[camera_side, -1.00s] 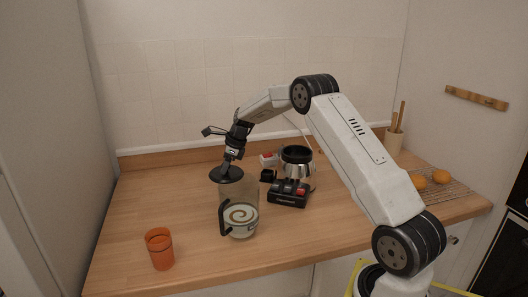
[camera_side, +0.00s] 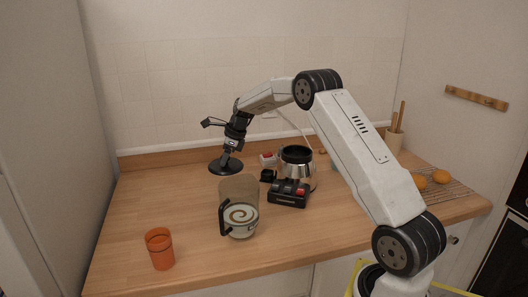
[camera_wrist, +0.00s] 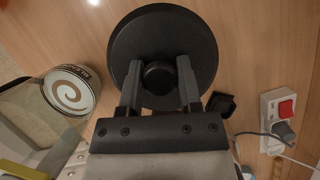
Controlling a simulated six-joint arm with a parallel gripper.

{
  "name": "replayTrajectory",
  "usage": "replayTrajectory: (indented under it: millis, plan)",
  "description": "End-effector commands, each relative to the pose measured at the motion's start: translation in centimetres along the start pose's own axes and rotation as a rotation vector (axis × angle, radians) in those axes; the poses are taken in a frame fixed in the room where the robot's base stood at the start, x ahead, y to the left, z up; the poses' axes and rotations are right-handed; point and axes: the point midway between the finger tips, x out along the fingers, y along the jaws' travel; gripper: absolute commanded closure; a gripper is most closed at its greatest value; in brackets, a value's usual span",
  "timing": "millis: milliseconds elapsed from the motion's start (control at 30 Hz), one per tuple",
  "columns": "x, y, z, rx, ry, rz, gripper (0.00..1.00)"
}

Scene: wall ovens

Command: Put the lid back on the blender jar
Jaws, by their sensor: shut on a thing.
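The blender jar (camera_side: 240,190) is clear, with a dark handle on its left and a cream band with a brown swirl. It stands upright on the wooden counter; it also shows at the left of the wrist view (camera_wrist: 68,90). The lid (camera_side: 224,168) is a black disc with a knob. My gripper (camera_side: 229,153) is shut on the knob, which shows between the fingers in the wrist view (camera_wrist: 159,78). The lid is roughly level, behind and slightly left of the jar in the side view, apart from its mouth. Whether it touches the counter I cannot tell.
An orange cup (camera_side: 160,250) stands front left.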

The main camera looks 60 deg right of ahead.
Motion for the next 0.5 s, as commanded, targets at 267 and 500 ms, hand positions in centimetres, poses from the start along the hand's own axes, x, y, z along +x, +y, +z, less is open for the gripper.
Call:
replayTrajectory:
  millis: [267, 500]
  plan:
    - [-6.5, -0.1, 2.7, -0.002, -0.003, -0.006, 1.00]
    - [-11.0, 0.0, 4.6, 0.000, -0.001, -0.002, 1.00]
